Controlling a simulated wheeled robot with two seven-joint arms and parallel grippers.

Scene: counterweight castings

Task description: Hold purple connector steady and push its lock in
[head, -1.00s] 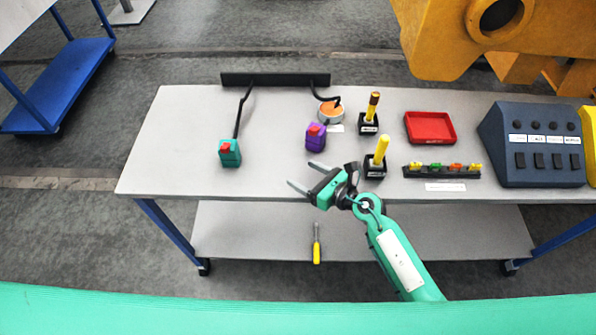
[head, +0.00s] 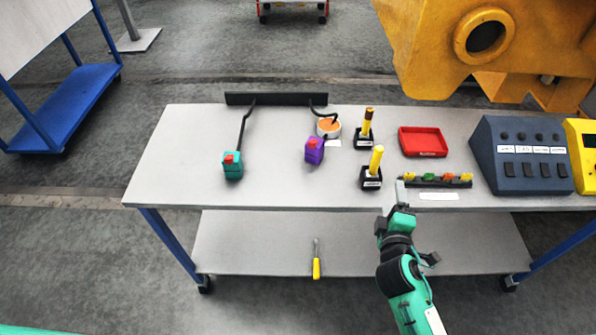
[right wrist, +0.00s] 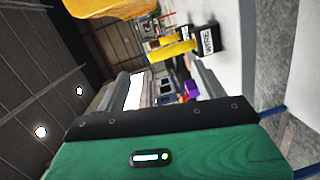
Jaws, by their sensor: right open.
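The purple connector (head: 314,151) stands on the grey bench, with its red lock (head: 312,142) showing on top and a black cable running back from it. It also shows small between the fingers in the right wrist view (right wrist: 191,89), well beyond them. My right gripper (head: 401,188) is open and empty at the bench's front edge, to the right of the purple connector and apart from it. Its fingers point away toward the back. How far the lock sits in is too small to tell. My left gripper is not in view.
A teal connector (head: 232,168) with a red top stands to the left. Two yellow-handled tools stand in black holders (head: 371,178) right of the purple connector. A strip of coloured pieces (head: 436,183), a red tray (head: 423,142) and a dark switch box (head: 520,155) lie farther right.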

